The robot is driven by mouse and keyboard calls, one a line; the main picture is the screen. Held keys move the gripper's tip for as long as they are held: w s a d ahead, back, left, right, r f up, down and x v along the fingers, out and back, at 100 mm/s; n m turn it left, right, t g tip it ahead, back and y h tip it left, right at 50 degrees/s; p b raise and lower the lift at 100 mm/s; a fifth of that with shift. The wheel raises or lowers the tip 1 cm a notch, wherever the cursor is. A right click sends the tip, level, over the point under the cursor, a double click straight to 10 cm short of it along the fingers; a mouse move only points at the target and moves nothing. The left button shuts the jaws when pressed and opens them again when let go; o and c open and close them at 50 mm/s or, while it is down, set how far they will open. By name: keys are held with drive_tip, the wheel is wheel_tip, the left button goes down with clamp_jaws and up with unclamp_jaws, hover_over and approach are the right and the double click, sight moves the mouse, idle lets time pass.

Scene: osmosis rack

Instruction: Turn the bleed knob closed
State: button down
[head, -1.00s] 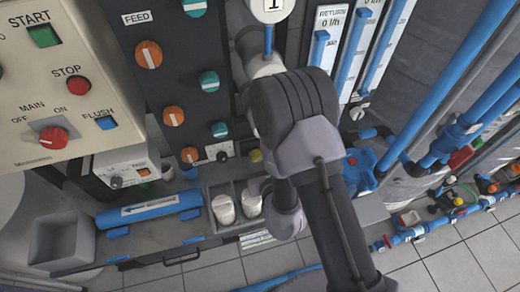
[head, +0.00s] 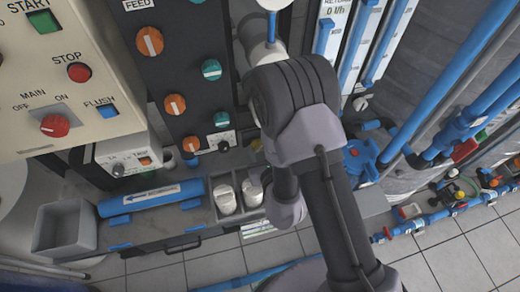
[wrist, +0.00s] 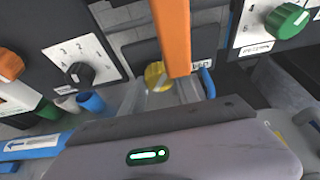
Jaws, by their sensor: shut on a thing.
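A yellow round knob (wrist: 157,76) sits on a dark plate in the middle of the wrist view. I take it for the bleed knob; the small label (wrist: 201,63) to its right is too tilted to read surely. In the head view my arm hides the gripper.
An orange bar (wrist: 176,35) crosses close to the yellow knob's right side in the wrist view. A black selector knob (wrist: 80,74) is to the left and a green knob (wrist: 287,20) to the right. White-topped containers (head: 225,198) stand in the tray below.

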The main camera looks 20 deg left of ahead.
idle(0.5)
drive_tip(key=m+g+y, duration=0.1)
drive_tip(key=m+y, duration=0.1)
drive_tip(key=m, duration=0.1)
drive_tip(key=shift+w+d+m, duration=0.1)
drive_tip(key=shift+d+m, duration=0.05)
drive_tip(key=shift+m, duration=0.15)
drive_tip(key=m+y, duration=0.2)
drive_tip(key=m, duration=0.1)
drive_tip(key=shift+g, duration=0.3)
drive_tip(key=shift+m+y, duration=0.3)
drive_tip(key=shift+m, duration=0.1)
drive_tip(key=c, duration=0.9)
unclamp_jaws()
